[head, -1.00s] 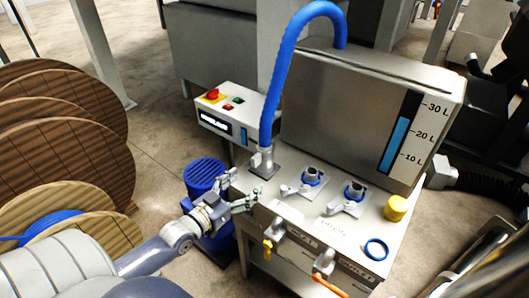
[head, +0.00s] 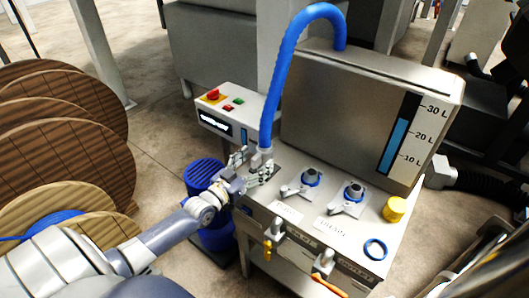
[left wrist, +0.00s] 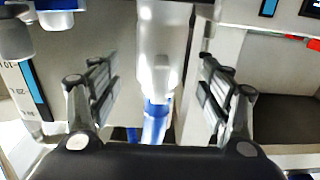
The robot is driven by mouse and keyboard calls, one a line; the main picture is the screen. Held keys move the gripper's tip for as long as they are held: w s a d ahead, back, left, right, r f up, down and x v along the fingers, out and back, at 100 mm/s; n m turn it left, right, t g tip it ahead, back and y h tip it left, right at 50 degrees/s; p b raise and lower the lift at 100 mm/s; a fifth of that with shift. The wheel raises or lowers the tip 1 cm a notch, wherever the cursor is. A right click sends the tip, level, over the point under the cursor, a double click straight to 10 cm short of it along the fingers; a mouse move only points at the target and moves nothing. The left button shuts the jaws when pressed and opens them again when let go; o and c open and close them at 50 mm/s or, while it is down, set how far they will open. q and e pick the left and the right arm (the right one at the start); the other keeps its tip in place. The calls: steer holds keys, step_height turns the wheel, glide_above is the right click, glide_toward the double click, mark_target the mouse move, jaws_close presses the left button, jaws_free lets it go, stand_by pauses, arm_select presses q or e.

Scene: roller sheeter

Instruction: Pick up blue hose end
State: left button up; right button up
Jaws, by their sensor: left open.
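The blue hose (head: 290,62) arches from the top of the tank down to its grey end fitting (head: 264,157), near the left edge of the machine's top. My left gripper (head: 252,170) is open at this end, low by the fitting. In the left wrist view the pale fitting (left wrist: 158,45) lies between the spread fingers of the gripper (left wrist: 153,72), with gaps showing on both sides. Blue hose (left wrist: 155,120) shows below it there. My right gripper is not in view.
Two grey valve ports with blue rings, one of them a near port (head: 354,190), stand right of the hose end. A yellow cap (head: 396,209) and a loose blue ring (head: 375,249) lie further right. A control box (head: 228,115) stands behind; wooden reels (head: 65,150) are at left.

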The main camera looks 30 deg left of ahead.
mark_target(260, 152)
arm_select(q)
steer(key=shift+w, duration=1.15)
steer(key=shift+c, duration=0.6)
steer(key=c, duration=1.4)
steer(key=shift+r, duration=0.1)
steer(key=shift+c, duration=0.3)
step_height(260, 152, up, 10)
steer(key=shift+p, duration=0.4)
steer(key=shift+d, duration=0.1)
